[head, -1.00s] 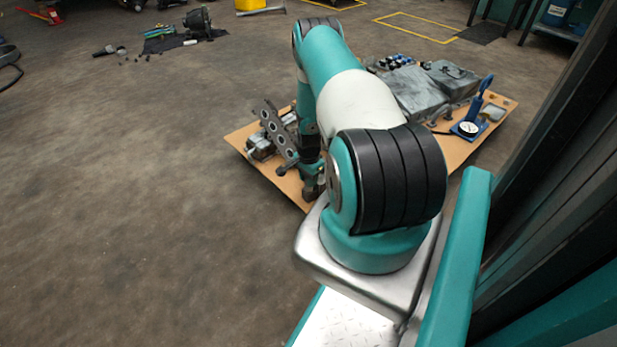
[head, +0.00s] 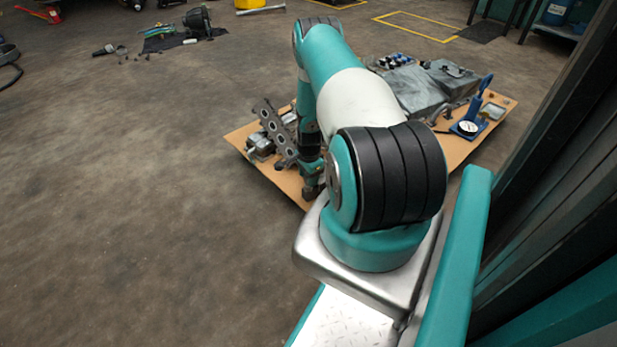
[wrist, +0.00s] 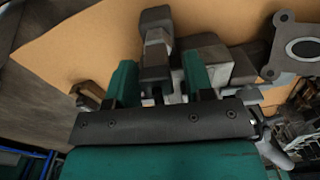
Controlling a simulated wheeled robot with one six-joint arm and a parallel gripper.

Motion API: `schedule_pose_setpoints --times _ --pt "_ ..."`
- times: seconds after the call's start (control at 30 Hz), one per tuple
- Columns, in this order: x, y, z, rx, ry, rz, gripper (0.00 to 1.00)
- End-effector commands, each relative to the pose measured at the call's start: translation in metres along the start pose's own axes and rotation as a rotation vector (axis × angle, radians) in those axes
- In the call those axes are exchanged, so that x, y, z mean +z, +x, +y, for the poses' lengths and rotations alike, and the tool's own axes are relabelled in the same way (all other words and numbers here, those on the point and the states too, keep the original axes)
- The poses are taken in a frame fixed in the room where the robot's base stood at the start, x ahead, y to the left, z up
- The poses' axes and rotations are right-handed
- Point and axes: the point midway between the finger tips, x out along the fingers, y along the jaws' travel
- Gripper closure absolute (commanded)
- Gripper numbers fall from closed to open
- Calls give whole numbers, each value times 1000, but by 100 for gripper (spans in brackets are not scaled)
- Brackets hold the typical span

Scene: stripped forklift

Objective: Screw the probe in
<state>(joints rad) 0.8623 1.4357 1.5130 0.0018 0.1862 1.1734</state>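In the wrist view my gripper (wrist: 158,75) has its two teal fingers apart. Grey metal parts (wrist: 157,50) lie beyond and between the fingertips, over the tan board (wrist: 75,48). I see no clear grip on them; whether a finger touches them I cannot tell. I cannot make out the probe for certain in either view. In the head view my arm reaches over the board (head: 238,137), and its wrist comes down beside a grey manifold with round holes (head: 274,130). The fingertips are not clear there.
A grey casing (head: 415,88) and a blue hand pump with a round gauge (head: 470,125) stand on the board's right side. A flange with an oval opening (wrist: 300,45) is right of the fingers. Open floor (head: 130,210) lies left.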

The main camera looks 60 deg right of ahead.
Motion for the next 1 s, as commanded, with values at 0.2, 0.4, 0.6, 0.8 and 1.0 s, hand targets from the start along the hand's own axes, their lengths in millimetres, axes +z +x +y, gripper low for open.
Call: schedule_pose_setpoints --times 0.2,0.4,0.6,0.8,1.0 --pt "1 2 2 4 -2 -3 51" --pt "1 -10 2 4 -3 -3 51" --pt "1 -55 1 2 -2 -3 51" --pt "1 -107 1 1 -2 -2 51" --pt "1 -149 1 3 -1 -2 51"
